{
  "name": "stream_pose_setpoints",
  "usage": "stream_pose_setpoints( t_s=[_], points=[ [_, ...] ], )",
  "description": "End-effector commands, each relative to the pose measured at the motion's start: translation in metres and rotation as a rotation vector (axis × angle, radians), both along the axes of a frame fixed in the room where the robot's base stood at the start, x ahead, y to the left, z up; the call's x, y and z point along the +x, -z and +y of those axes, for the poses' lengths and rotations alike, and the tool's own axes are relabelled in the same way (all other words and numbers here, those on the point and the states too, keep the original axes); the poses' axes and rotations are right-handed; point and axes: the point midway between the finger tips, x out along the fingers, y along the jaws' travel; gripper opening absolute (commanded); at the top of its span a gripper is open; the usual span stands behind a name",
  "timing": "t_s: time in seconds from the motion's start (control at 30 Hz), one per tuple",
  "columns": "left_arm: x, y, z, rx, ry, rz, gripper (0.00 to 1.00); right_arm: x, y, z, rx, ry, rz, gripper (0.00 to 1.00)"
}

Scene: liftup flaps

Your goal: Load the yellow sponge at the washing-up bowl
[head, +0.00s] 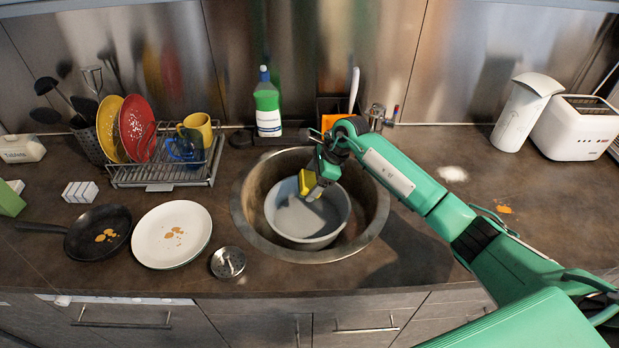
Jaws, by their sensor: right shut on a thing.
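The yellow sponge (306,182) is in the jaws of my right gripper (314,188), which is shut on it. I cannot tell whether the sponge touches the bowl. The bowl stands inside the round metal sink (251,222). The far rim of the bowl is partly hidden by my right arm. My left gripper is not in view.
A green soap bottle (267,105) stands behind the sink. A dish rack (160,176) with plates and mugs is at the left. A white plate (190,222), a pan (85,228) and a metal strainer (228,262) lie left of the sink. A toaster (577,130) stands far right.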

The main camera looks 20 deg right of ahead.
Motion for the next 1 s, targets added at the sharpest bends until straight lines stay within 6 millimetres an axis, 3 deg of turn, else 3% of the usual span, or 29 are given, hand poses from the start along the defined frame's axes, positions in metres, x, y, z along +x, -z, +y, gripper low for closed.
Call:
stream_pose_setpoints(
  t_s=[0.53,0.63,0.83,1.0],
  points=[
    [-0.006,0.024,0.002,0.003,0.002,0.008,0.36,-0.001,0.052,0.000,0.001,0.000,0.002,0.47],
    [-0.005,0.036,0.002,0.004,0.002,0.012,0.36,0.000,0.065,-0.001,-0.003,-0.001,0.001,0.47],
    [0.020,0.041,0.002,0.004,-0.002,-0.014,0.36,0.000,0.079,0.000,-0.001,-0.001,0.001,0.47],
    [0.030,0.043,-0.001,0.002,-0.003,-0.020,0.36,0.000,0.087,0.000,-0.001,-0.001,0.001,0.47]
  ],
)
